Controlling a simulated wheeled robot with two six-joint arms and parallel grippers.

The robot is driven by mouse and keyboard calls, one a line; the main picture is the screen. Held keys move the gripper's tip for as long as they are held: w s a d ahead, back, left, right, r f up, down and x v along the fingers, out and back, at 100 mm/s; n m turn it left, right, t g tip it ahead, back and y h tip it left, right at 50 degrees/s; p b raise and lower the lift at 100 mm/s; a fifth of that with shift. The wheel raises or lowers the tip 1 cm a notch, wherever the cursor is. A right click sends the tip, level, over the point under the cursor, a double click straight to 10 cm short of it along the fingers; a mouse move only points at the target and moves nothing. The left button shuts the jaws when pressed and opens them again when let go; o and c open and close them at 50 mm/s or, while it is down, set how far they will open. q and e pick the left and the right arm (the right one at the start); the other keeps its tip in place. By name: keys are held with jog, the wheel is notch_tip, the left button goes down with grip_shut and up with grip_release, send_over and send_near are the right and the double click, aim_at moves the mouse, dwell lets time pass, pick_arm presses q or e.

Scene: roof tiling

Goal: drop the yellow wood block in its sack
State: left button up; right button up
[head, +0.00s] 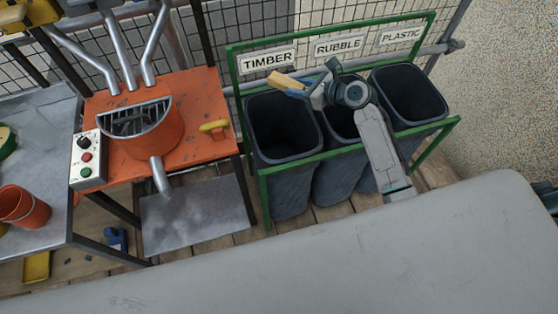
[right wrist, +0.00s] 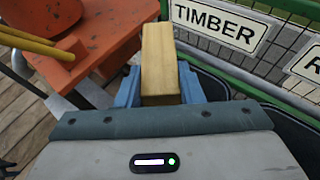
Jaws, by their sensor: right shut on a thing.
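The yellow wood block (head: 287,80) is held in my right gripper (head: 308,91), above the back part of the timber sack (head: 284,150). In the right wrist view the block (right wrist: 159,62) sits between the two blue fingers of the gripper (right wrist: 160,88), which are shut on it. The timber sack is a dark open bin at the left of a green frame, under the TIMBER sign (head: 268,59). The sign also shows in the right wrist view (right wrist: 220,24). My left gripper is not in view.
The rubble sack (head: 335,170) and plastic sack (head: 410,95) stand to the right in the same green frame (head: 360,151). An orange machine table (head: 192,120) stands left of the sacks. A grey table (head: 45,125) with an orange bucket (head: 24,207) is at the far left.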

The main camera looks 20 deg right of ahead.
jog(key=o, duration=1.1)
jog(key=shift+c, duration=0.2)
jog(key=shift+s+d+r, duration=0.1)
jog(key=shift+s+d, duration=0.25)
jog(key=b+v, duration=0.1)
jog(key=v, duration=0.8)
jog(key=shift+s+d+r+b, duration=0.2)
jog(key=shift+s+d+b, duration=0.05)
jog(key=shift+b, duration=0.1)
